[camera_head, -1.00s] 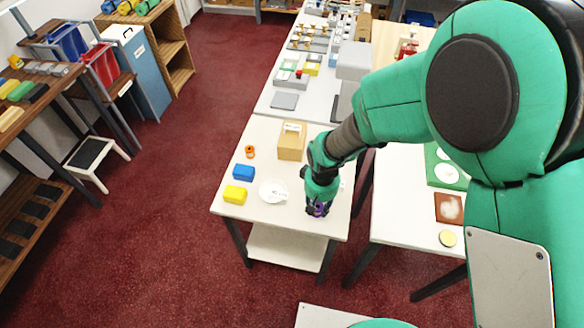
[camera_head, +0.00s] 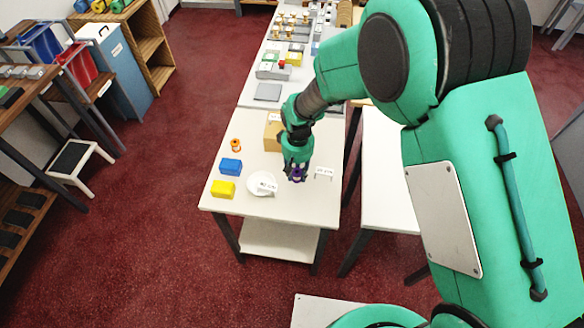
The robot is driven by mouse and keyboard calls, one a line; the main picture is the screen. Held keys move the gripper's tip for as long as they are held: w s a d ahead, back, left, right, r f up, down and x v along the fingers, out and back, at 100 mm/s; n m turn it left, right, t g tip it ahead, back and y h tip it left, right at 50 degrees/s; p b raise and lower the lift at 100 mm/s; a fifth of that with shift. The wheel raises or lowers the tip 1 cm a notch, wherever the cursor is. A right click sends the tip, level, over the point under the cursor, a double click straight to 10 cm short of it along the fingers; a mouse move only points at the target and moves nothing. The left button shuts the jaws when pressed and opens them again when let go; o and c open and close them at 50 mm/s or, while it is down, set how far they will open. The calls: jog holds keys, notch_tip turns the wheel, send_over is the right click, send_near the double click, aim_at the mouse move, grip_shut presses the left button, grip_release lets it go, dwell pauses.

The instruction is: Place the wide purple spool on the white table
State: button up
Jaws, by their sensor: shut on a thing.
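My gripper (camera_head: 297,178) is shut on the purple spool (camera_head: 297,175), which shows only partly between the dark fingers. My gripper points down over the white table (camera_head: 300,208), to the right of a white dish. I cannot tell whether the spool touches the tabletop. An orange spool (camera_head: 236,145) stands on the left side of the same table.
A blue block (camera_head: 231,166), a yellow block (camera_head: 223,189), the white dish (camera_head: 261,184) and a tan box (camera_head: 272,132), partly behind my arm, are on the table. A small white label (camera_head: 324,172) stands right of my gripper. The front right tabletop is clear.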

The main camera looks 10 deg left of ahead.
jog(key=shift+w+a+f+b, duration=0.1)
jog(key=shift+w+a, duration=0.25)
jog(key=shift+w, duration=0.35)
jog(key=shift+w+a+f+b, duration=0.1)
jog(key=shift+w+a, duration=0.25)
jog(key=shift+w, duration=0.35)
jog(key=shift+w+a+b, duration=0.1)
jog(key=shift+w+a, duration=0.25)
jog(key=shift+w, duration=0.35)
jog(key=shift+w+a, duration=0.1)
jog(key=shift+w, duration=0.1)
jog(key=shift+w+a+f, duration=0.1)
jog(key=shift+w+f, duration=0.05)
jog(key=shift+f, duration=0.1)
jog(key=shift+f+b, duration=0.55)
jog(key=shift+f, duration=1)
jog(key=shift+f, duration=0.15)
jog(key=o, duration=1)
